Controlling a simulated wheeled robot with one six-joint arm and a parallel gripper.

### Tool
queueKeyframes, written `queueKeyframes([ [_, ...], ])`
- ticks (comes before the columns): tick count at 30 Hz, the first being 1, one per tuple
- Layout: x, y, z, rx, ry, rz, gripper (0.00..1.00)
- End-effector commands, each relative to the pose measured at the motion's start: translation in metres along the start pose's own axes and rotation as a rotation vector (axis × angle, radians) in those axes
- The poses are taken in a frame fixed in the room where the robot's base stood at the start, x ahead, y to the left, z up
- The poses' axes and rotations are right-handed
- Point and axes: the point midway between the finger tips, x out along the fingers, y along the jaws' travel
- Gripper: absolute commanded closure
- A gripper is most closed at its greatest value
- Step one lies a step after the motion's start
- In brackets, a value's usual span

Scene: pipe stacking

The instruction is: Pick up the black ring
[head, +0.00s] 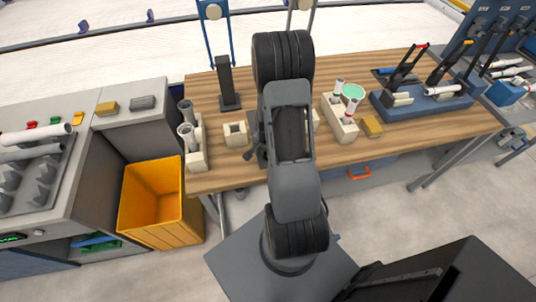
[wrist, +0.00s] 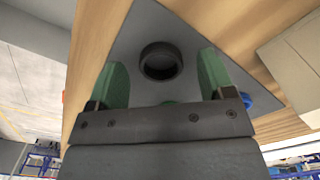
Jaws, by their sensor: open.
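The black ring (wrist: 161,61) sits on a dark grey plate (wrist: 185,22) on the wooden table in the wrist view. My gripper (wrist: 163,70) is open, with one green finger to the left and one to the right of the ring. The ring stands between the fingertips with a gap on both sides, and nothing is held. I cannot tell how high the fingers are above the plate. In the head view my arm hides the ring and most of the gripper.
The wooden table (head: 430,62) holds a cream block with grey pipes (head: 196,160), a small square cream block (head: 235,134), a cream holder (head: 340,122) and a blue tool rack (head: 425,103). A yellow bin (head: 150,200) stands at the table's left. A blue thing (wrist: 246,101) lies right of the gripper.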

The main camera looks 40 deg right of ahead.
Motion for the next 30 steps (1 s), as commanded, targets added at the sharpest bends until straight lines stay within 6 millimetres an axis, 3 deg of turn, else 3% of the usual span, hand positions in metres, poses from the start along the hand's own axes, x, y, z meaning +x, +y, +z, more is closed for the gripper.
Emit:
queueKeyframes([
  [4, 0.0099, 0.0001, 0.0003, 0.000, -0.001, 0.000, 0.25],
  [12, 0.0113, -0.0002, 0.0000, 0.000, 0.001, -0.002, 0.25],
  [27, 0.0110, -0.0003, 0.0001, -0.001, 0.001, -0.002, 0.73],
  [30, 0.0110, -0.0004, 0.0002, -0.001, 0.001, -0.002, 0.78],
])
